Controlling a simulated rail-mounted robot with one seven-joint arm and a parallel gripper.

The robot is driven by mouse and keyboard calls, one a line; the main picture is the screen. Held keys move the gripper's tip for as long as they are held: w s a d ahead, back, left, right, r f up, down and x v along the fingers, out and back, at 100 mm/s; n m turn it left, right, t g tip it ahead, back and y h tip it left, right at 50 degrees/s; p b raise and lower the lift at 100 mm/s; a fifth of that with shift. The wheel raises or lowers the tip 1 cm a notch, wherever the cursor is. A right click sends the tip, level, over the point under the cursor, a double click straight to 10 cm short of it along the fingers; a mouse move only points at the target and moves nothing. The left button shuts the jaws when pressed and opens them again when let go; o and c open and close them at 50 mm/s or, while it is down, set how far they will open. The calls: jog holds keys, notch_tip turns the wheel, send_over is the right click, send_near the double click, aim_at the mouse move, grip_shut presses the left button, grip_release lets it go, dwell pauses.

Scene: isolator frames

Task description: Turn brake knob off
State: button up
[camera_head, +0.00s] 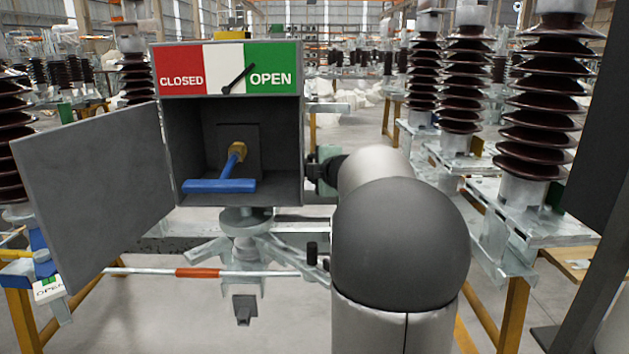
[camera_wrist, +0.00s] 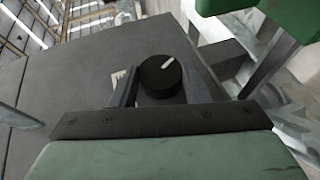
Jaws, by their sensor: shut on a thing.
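The brake knob (camera_wrist: 160,76) is a round black knob with a white mark; it shows in the wrist view against a dark grey box wall. The white mark points up and to the right in that picture. My gripper (camera_wrist: 162,82) has one finger on each side of the knob and is shut on it. In the head view my gripper (camera_head: 322,172) is at the right side of the grey box (camera_head: 190,125), partly hidden by my arm. The knob itself cannot be made out there.
The box's door (camera_head: 95,185) hangs open to the left. Inside is a blue crank handle (camera_head: 218,186). The indicator panel (camera_head: 228,70) above reads CLOSED and OPEN, its black pointer between white and green. Brown insulators (camera_head: 545,95) stand at the right.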

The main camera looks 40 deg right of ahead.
dwell(0.4)
jog(key=o, duration=1)
jog(key=shift+s, duration=0.1)
jog(key=shift+p+v, duration=1.75)
jog(key=shift+v, duration=6.9)
